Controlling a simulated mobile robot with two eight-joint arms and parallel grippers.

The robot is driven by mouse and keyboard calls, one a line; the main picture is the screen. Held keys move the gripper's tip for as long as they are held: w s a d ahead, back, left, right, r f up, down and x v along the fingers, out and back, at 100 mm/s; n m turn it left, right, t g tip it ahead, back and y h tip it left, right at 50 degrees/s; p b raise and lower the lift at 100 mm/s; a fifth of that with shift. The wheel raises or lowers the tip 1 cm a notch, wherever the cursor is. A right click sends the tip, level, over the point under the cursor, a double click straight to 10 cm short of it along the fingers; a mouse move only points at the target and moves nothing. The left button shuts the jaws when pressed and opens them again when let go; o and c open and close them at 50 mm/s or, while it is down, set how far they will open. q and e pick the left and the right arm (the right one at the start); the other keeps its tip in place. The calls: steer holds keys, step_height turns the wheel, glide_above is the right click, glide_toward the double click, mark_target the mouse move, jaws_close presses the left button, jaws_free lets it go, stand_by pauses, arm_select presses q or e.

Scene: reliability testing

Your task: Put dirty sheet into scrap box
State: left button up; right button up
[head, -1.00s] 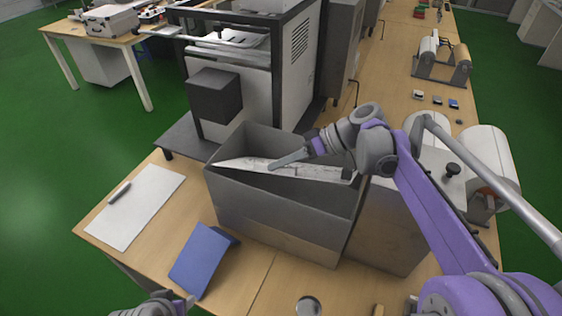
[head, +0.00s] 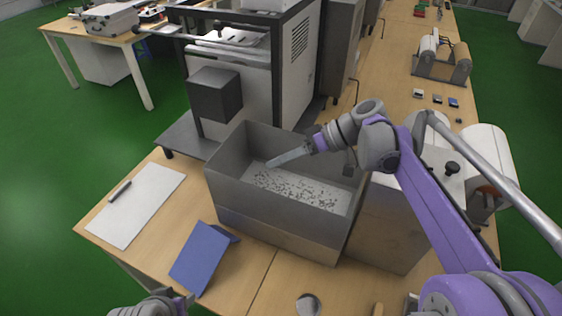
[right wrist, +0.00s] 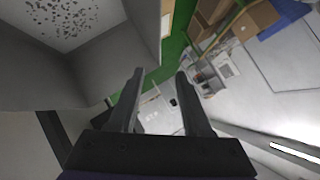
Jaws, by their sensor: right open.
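The grey open-topped scrap box (head: 275,227) stands on the wooden table in the head view. The dirty sheet (head: 305,190), white with many dark specks, lies flat inside it, low down. My right gripper (head: 272,163) is open and empty above the box opening, apart from the sheet. In the right wrist view nothing is between its fingers (right wrist: 158,78); the speckled sheet (right wrist: 68,18) shows at the upper left within the box walls (right wrist: 115,70). My left gripper (head: 180,303) is only partly seen at the bottom edge, and its jaws are unclear.
A white sheet with a dark pen (head: 145,215) and a blue stand (head: 198,258) are left of the box. A grey machine (head: 235,100) stands behind it. White rolls (head: 488,155) are to the right. The table front is mostly clear.

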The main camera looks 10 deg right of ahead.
steer(key=v, duration=1.1)
steer(key=shift+d, duration=0.3)
